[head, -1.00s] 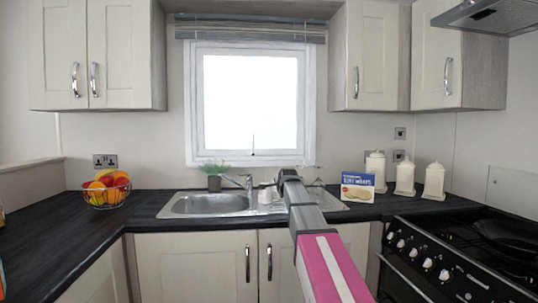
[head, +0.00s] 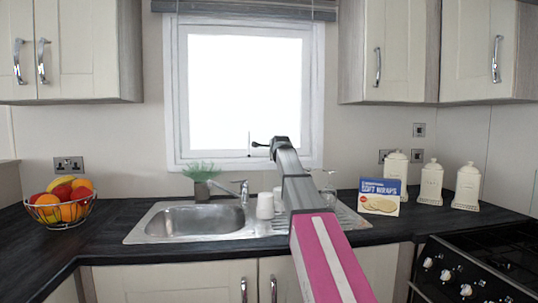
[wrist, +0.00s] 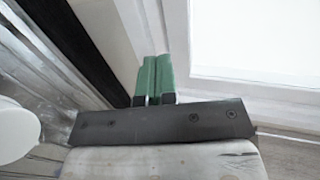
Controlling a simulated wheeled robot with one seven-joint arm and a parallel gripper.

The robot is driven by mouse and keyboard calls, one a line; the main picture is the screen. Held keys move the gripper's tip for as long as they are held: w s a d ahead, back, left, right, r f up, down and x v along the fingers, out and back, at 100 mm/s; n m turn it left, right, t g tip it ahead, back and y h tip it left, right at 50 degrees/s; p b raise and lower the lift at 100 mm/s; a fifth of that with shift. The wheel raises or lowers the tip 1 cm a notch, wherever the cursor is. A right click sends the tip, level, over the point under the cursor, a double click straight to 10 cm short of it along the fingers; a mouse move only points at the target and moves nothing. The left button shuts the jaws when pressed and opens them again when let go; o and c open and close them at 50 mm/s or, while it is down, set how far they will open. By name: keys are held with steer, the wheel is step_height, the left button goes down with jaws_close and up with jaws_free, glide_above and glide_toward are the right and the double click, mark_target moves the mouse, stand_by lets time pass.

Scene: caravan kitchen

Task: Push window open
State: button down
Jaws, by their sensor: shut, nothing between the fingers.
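The window (head: 246,85) is a white-framed bright pane above the sink in the head view. Its lower frame and part of the bright pane also show at the upper right of the wrist view (wrist: 260,40). A thin dark handle or stay stands at the pane's bottom middle. My gripper (head: 258,144) is raised in front of the lower part of the window, pointing left. In the wrist view its two green fingers (wrist: 153,82) are together with nothing between them, close to the window frame. I cannot tell whether they touch the frame.
Below are the sink (head: 190,220), the tap (head: 240,190), white cups (head: 265,205) and a potted plant (head: 202,178). A wraps box (head: 380,196) and white canisters (head: 431,183) stand right. A fruit bowl (head: 62,205) is left. Wall cupboards (head: 390,50) flank the window.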

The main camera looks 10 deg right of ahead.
mark_target(268, 153)
steer(key=x, duration=0.8)
steer(key=r+x, duration=0.1)
steer(key=x, duration=0.4)
steer(key=shift+w, duration=0.2)
steer(key=shift+w+f, duration=0.1)
steer(key=shift+w, duration=0.25)
steer(key=x, duration=0.2)
steer(key=r+x, duration=0.1)
steer(key=x, duration=0.2)
steer(key=shift+w+r, duration=0.1)
steer(key=shift+w, duration=0.15)
steer(key=shift+s, duration=0.15)
